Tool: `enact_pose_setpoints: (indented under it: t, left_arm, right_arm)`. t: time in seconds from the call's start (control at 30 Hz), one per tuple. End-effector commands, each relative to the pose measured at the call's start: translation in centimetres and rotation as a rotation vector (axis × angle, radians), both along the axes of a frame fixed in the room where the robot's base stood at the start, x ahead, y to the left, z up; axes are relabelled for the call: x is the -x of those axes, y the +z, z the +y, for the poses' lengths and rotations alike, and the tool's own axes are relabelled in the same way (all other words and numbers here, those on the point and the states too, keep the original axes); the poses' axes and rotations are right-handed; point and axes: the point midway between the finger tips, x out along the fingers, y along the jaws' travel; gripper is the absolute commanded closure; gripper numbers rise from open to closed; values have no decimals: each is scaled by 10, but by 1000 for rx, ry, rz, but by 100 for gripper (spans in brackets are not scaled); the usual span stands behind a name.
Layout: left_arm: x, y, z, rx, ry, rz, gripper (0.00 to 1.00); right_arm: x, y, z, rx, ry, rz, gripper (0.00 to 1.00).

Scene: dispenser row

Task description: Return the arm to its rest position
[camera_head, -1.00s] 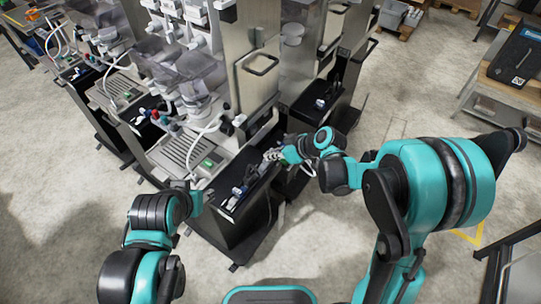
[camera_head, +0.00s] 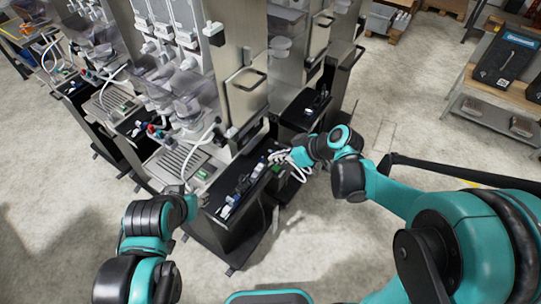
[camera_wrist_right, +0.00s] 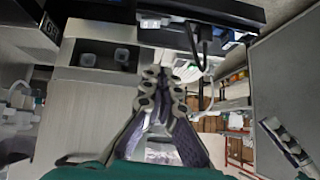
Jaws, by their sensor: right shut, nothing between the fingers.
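My right arm comes in from the right in the head view, with a teal and black forearm and wrist. My right gripper (camera_head: 279,157) is at the front right edge of the nearest dispenser's black side cabinet (camera_head: 236,218), and I cannot tell if it touches it. In the right wrist view the gripper's fingers (camera_wrist_right: 164,85) are together with nothing between them. My left arm (camera_head: 150,218) is bent at the lower left in the head view. Its fingers are not visible.
Dispensers (camera_head: 185,150) stand in a row from the upper left to the centre, with hoses and steel panels. A wooden workbench (camera_head: 510,85) with a black case (camera_head: 505,55) is at the upper right. Open concrete floor (camera_head: 390,130) lies between the dispensers and the workbench.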

Motion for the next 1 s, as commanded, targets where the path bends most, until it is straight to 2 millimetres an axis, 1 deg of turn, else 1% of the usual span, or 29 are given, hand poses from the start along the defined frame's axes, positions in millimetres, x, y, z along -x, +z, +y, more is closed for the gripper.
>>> enact_pose_setpoints:
  t: [0.1, 0.67, 0.77, 0.83, 1.0]
  left_arm:
    - [0, 1, 0, 0, 0, 0, 60]
    - [0, -1, 0, 0, 0, 0, 60]
    - [0, -8, 0, 0, 0, 0, 60]
    - [0, -15, 0, 0, 0, 0, 60]
    - [0, -38, 0, 0, 0, 0, 60]
  right_arm:
    - [2, 3, -2, 0, 0, 0, 100]
    - [4, 2, -3, 3, -9, 5, 100]
    - [13, 1, -9, 22, -62, 32, 100]
    - [25, -1, -18, 45, -132, 62, 100]
    - [67, -10, -52, 110, -379, 134, 100]
